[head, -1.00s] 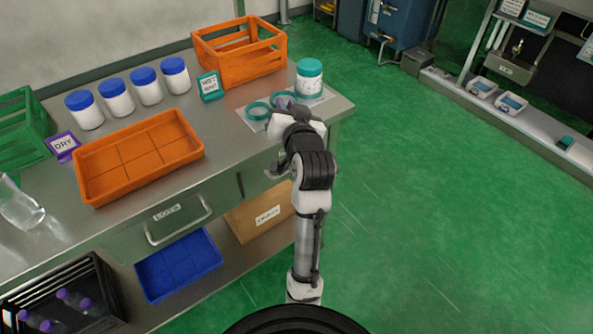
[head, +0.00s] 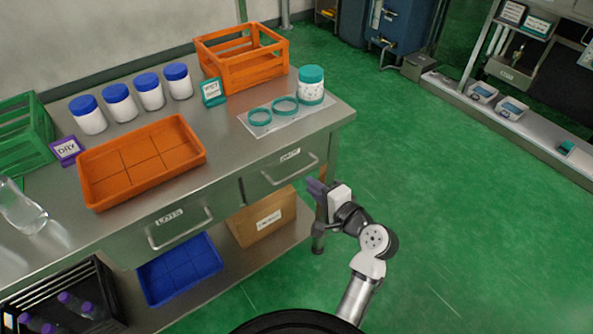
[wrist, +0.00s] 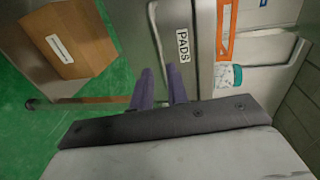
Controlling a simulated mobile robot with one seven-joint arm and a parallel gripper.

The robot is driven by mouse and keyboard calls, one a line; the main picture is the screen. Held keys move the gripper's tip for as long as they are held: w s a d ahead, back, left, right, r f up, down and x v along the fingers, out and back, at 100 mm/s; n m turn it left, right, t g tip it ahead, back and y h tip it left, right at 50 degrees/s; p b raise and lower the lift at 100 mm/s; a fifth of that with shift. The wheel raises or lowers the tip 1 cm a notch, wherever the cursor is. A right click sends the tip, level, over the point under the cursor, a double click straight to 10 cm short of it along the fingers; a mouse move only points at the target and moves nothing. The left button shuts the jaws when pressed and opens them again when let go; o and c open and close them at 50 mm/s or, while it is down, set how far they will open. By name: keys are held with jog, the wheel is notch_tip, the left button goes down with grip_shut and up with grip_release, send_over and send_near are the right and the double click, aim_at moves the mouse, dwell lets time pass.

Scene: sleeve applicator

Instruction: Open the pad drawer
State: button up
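The pad drawer (head: 262,182) is the right drawer under the steel bench top, and it is shut. Its PADS label (wrist: 183,44) reads clearly in the wrist view. Its bar handle (head: 290,171) runs across the drawer front, and in the wrist view the handle (wrist: 157,35) lies just ahead of the fingers. My gripper (head: 315,187) is in front of the bench, just below and right of the handle. In the wrist view my gripper's two purple fingers (wrist: 162,84) are apart with an empty gap between them. I cannot tell whether they touch the handle.
The LOTS drawer (head: 170,222) is shut at the left. A cardboard box (head: 262,217) and a blue tray (head: 180,268) sit on the lower shelf. Teal rings and a teal-lidded jar (head: 311,87) stand above the pad drawer. Green floor right of the bench is clear.

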aim_at(298, 174)
jog(key=p+x, duration=0.1)
jog(key=x, duration=0.7)
jog(key=shift+c, duration=0.4)
grip_shut()
